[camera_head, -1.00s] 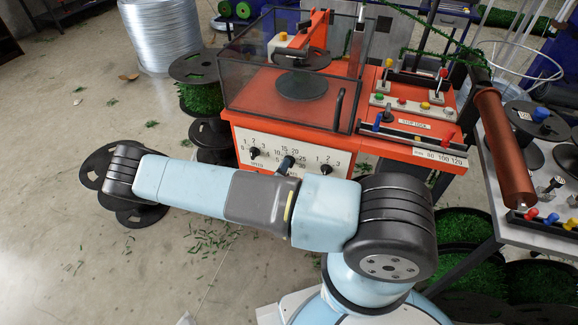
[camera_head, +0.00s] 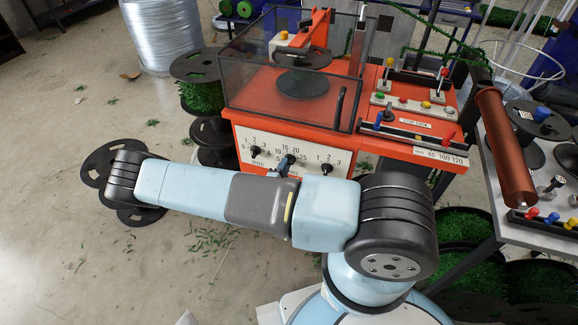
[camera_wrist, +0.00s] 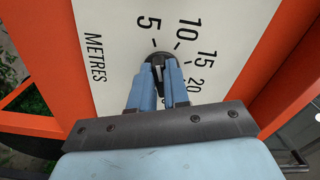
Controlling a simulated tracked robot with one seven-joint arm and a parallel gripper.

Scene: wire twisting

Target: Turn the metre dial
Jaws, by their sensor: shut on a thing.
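The metre dial is the middle black knob (camera_head: 289,159) on the white front panel (camera_head: 240,135) of the orange machine, with numbers from 5 to 30 around it. In the wrist view the dial (camera_wrist: 158,58) sits between the marks 5, 10, 15 and 20, beside the word METRES. My gripper (camera_wrist: 160,82) is shut on the dial's knob, with its two blue fingers on either side. The fingers cover part of the knob, so its exact pointer setting is hard to tell. In the head view my arm hides most of my gripper.
Black dials (camera_head: 255,151) and (camera_head: 326,168) flank the metre dial on the same panel. A clear-walled box (camera_head: 290,100) stands above. Levers and buttons (camera_head: 408,104) are to the right. Spools and green scraps lie on the floor at left.

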